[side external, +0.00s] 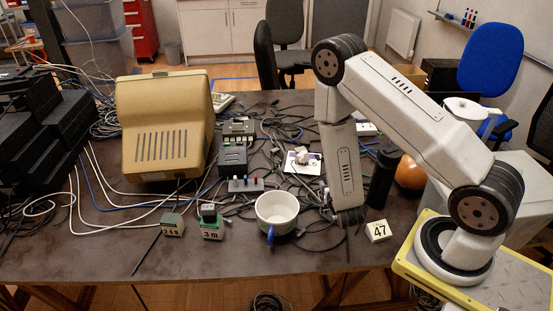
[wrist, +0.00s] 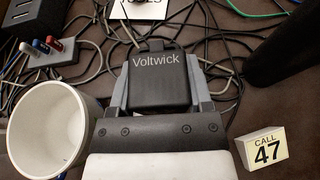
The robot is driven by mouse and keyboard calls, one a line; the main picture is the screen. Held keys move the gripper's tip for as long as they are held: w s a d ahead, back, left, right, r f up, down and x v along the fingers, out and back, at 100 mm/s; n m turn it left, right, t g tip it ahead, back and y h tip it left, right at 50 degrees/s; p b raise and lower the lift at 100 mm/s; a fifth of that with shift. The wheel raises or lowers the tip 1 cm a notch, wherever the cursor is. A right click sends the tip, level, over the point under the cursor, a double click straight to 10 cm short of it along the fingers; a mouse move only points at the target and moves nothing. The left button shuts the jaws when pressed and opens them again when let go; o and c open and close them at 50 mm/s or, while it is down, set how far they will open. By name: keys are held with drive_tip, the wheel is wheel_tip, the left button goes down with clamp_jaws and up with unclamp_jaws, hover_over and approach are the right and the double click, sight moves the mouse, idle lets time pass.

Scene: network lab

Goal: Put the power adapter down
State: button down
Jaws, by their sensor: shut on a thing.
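The power adapter is a black box marked "Voltwick" (wrist: 159,80). In the wrist view it sits between the two grey fingers of my gripper (wrist: 158,88), which is shut on it. A dark cord runs from its far end. In the side view my gripper (side external: 349,217) is low over the table (side external: 330,262), between the white cup and the number 47 card. The adapter cannot be made out there. I cannot tell whether it touches the table.
A white cup (side external: 277,212) with a blue handle stands left of my gripper, a "47" card (side external: 378,231) right. A black cylinder (side external: 383,178) stands behind the card. Tangled cables, a switch box (side external: 245,185) and a beige monitor (side external: 165,125) lie beyond. The front table strip is mostly clear.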

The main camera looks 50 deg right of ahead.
drive_tip(key=w+d+m+g+h, duration=0.1)
drive_tip(key=d+m+g, duration=0.3)
drive_tip(key=d, duration=0.5)
drive_tip(key=w+d+m+g+h, duration=0.1)
drive_tip(key=d+m+g, duration=0.3)
drive_tip(key=d, duration=0.6)
drive_tip(key=shift+w+r+m+g+h, duration=0.15)
drive_tip(key=shift+w+m+g+h, duration=0.15)
drive_tip(key=shift+g+h, duration=0.4)
drive_tip(key=shift+f, duration=2.9)
drive_tip(key=shift+f, duration=0.1)
drive_tip(key=shift+f, duration=1.95)
drive_tip(key=shift+f, duration=0.1)
unclamp_jaws()
drive_tip(key=shift+a, duration=0.1)
